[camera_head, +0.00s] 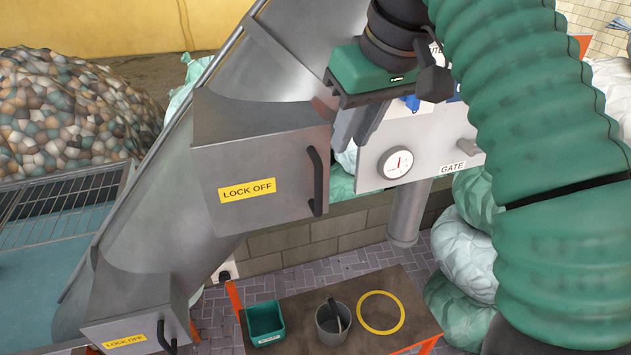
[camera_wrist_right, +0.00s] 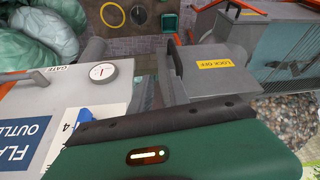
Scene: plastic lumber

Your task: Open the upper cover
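The upper cover (camera_head: 262,185) is a grey metal box front with a yellow LOCK OFF label and a black bar handle (camera_head: 317,180) at its right edge. It looks shut on the sloping chute. In the right wrist view the cover (camera_wrist_right: 213,80) is right of centre, its handle (camera_wrist_right: 176,55) at its left edge. My right gripper (camera_head: 364,140) points down, above and right of the handle and apart from it. Its grey fingers are close together; the gap is unclear. My left gripper is not in view.
A similar lower cover (camera_head: 135,310) is at bottom left. A white panel with a gauge (camera_head: 397,163) and a GATE label stands behind and right of my gripper. A low table (camera_head: 300,310) holds a green bin, a grey pot and a yellow ring. Green bags (camera_head: 465,255) lie right.

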